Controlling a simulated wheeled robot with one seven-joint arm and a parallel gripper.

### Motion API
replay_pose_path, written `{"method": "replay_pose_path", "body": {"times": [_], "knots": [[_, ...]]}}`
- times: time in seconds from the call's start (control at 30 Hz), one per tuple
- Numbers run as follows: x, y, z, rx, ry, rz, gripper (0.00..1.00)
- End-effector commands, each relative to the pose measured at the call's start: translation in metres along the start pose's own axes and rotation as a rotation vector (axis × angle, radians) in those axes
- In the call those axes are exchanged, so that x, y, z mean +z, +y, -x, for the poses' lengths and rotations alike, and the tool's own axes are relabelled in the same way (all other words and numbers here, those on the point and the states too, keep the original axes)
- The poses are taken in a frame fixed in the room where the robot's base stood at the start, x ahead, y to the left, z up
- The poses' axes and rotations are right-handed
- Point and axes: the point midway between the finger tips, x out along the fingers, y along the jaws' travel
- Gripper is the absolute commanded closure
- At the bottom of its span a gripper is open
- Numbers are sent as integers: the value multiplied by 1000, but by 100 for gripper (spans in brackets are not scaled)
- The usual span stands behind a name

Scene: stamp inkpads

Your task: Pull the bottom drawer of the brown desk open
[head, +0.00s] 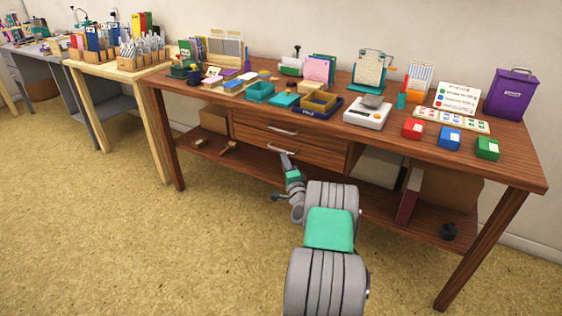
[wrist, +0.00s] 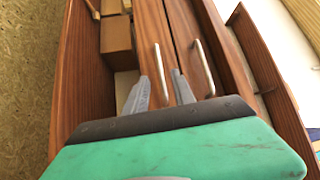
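The brown desk (head: 400,145) has two stacked drawers under its top, both looking shut. My gripper (wrist: 160,78) is open in front of the bottom drawer, with one finger on each side of that handle. I cannot tell whether the fingers touch it. The top drawer's handle (wrist: 204,68) lies just right of the right finger.
Inkpads, trays and stamps cover the desktop, with a purple bin (head: 510,95) at its right end. A lower shelf (head: 235,165) runs below the drawers, with a cardboard box (head: 214,119) left of them. The carpet (head: 150,240) before the desk is clear.

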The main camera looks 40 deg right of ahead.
Motion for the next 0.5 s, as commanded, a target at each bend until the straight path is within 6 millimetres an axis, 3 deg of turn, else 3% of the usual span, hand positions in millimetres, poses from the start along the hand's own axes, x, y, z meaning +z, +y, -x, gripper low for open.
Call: {"method": "replay_pose_path", "body": {"times": [0.23,0.5], "knots": [[2,2,-47,0,-3,4,69],[1,0,-60,3,-2,3,69]]}}
